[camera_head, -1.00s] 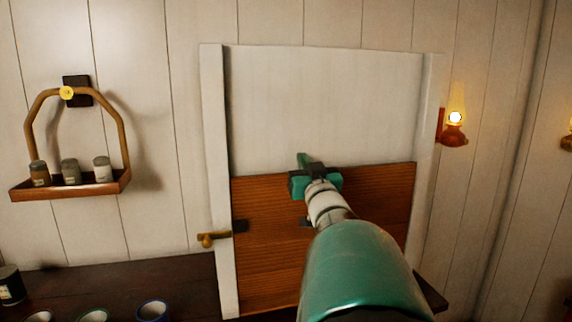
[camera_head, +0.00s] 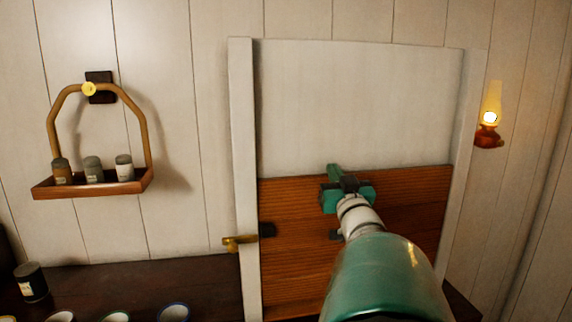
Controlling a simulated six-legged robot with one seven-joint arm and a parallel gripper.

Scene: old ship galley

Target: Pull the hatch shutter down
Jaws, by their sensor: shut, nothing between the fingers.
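The hatch shutter (camera_head: 290,225) is a brown wooden panel in a white frame (camera_head: 244,130). It covers the lower part of the opening, and a pale panel shows above its top edge. A brass latch (camera_head: 238,242) sits on the frame's left post beside a dark fitting (camera_head: 267,230) on the shutter. My gripper (camera_head: 335,172) is shut and empty, in front of the shutter near its top edge. I cannot tell whether it touches the shutter. A dark piece, perhaps a handle, shows just left of my wrist. My arm hides the shutter's lower right part.
A hanging shelf (camera_head: 90,188) with three small jars is on the wall at left. A lit oil lamp (camera_head: 489,120) hangs right of the frame. A dark counter (camera_head: 140,285) at lower left holds a dark can (camera_head: 31,282) and several cups.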

